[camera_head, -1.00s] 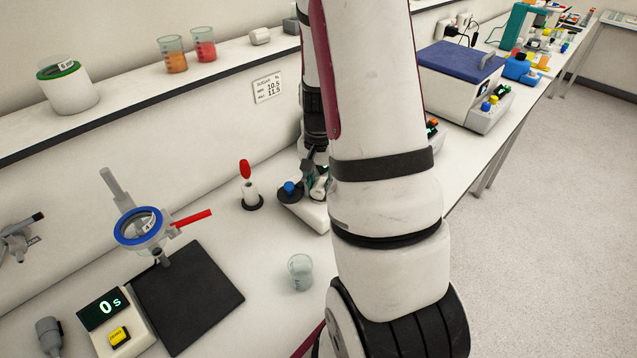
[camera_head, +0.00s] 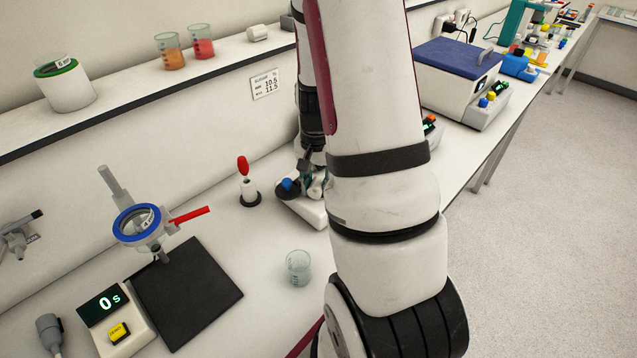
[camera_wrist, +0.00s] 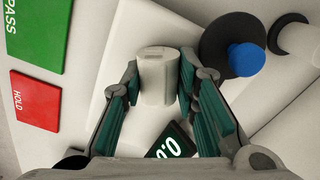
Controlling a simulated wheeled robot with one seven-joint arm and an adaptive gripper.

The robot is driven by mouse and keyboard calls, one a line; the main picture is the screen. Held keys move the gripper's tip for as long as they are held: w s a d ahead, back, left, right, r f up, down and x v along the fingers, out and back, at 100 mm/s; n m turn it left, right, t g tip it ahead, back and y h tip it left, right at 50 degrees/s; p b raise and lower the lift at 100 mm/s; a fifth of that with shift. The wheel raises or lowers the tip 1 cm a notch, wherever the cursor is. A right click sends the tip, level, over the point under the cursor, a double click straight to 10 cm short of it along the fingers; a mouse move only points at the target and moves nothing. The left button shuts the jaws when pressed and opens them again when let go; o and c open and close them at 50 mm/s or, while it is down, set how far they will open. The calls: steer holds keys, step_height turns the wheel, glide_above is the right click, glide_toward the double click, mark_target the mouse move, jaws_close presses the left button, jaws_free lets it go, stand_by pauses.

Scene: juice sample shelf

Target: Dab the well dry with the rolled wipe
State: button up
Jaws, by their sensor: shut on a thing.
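My gripper (camera_wrist: 159,80) is shut on a short white cylinder, which I take to be the rolled wipe (camera_wrist: 157,62). One finger lies on each side of it. In the head view my gripper (camera_head: 314,181) is low over the white instrument (camera_head: 308,212) on the bench, partly behind my arm. The instrument's display (camera_wrist: 172,143) reads "0.0", partly covered by the gripper. A black disc (camera_wrist: 221,48) with a blue knob (camera_wrist: 246,60) is right of the wipe. I cannot make out the well; it may be hidden under the wipe.
A clamp stand with a blue ring (camera_head: 137,224) and a timer (camera_head: 112,318) are further left. Green PASS (camera_wrist: 33,32) and red HOLD (camera_wrist: 36,100) panels show in the wrist view.

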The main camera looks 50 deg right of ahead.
steer(key=shift+f, duration=0.1)
steer(key=shift+d, duration=0.6)
steer(key=shift+d, duration=0.15)
steer(key=shift+w+a, duration=0.4)
steer(key=shift+s, duration=0.15)
steer(key=shift+s+p, duration=0.35)
steer(key=shift+s, duration=0.3)
steer(key=shift+w, duration=0.45)
stand_by(0.5)
